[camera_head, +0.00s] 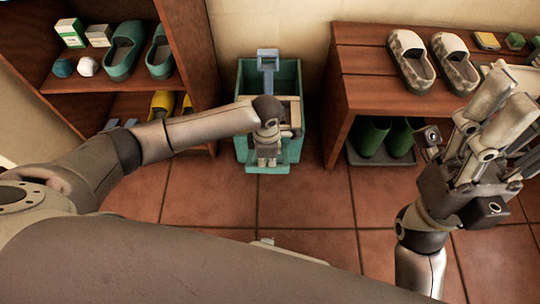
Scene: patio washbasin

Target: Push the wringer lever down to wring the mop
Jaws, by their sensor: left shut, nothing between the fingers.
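A teal mop bucket (243,84) stands on the floor against the wall, between the two wooden shelves. A blue-grey upright piece, seemingly the wringer lever (267,62), rises at its back edge. A pale beige part, perhaps the wringer (288,102), shows across the bucket top, partly covered by my arm. My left gripper (268,158) is shut and empty, pointing down over the near part of the bucket, in front of the upright piece. Whether it touches the bucket is unclear. I cannot make out the mop. My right gripper (508,112) is open, raised at the right, away from the bucket.
A wooden shelf (185,20) with teal clogs (124,50) and small boxes stands left. A wooden bench (362,62) with patterned clogs (410,60) stands right, green boots (370,135) on a tray beneath. The tiled floor (300,200) before the bucket is clear.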

